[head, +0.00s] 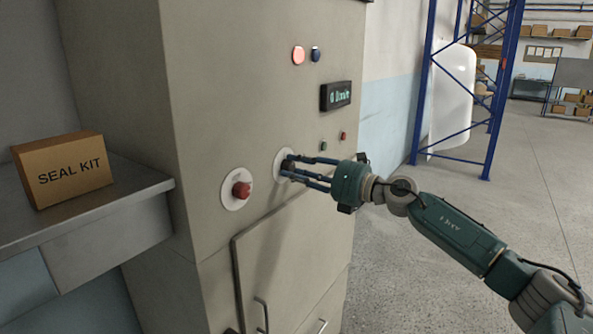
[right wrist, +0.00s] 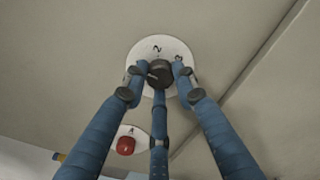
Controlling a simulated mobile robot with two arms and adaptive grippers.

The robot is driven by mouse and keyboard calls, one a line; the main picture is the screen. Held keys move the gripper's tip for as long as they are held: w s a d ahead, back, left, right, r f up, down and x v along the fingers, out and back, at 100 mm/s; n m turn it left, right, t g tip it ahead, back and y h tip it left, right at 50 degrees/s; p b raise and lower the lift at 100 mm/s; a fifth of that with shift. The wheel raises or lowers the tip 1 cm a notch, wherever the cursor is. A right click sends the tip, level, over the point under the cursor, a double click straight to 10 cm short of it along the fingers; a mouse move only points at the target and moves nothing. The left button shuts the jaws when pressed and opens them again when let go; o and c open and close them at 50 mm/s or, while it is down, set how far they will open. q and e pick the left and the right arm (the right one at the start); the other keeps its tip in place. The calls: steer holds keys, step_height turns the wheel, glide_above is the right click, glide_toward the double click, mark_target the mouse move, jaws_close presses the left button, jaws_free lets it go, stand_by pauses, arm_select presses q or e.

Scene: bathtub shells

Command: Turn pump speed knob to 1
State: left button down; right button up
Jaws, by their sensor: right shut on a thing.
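The pump speed knob (right wrist: 160,73) is dark and round, on a white dial plate (right wrist: 145,54) on the front of the beige cabinet. In the right wrist view a 2 shows above the knob, and another mark at its right is partly covered by a finger. My right gripper (head: 289,168) is shut on the knob, its blue fingers around it. In the head view the fingers mostly hide the knob, and the white plate (head: 278,164) shows behind them. Where the knob points is not clear. My left gripper is not in view.
A red mushroom button (head: 241,190) sits left of the knob. A display (head: 336,96), seemingly reading 0 l/min, and a lit red lamp (head: 299,56) are above. A SEAL KIT box (head: 63,168) stands on the shelf (head: 98,211). Open floor lies right, before a blue rack (head: 425,85).

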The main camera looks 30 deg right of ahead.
steer(key=shift+a+f, duration=0.25)
steer(key=shift+f, duration=0.3)
steer(key=o, duration=1.1)
steer(key=shift+o, duration=0.3)
steer(key=shift+d+r, duration=0.1)
steer(key=shift+r, duration=0.1)
steer(key=shift+v, duration=2.3)
glide_toward(292, 170)
steer(key=v, duration=0.3)
steer(key=shift+s, duration=0.25)
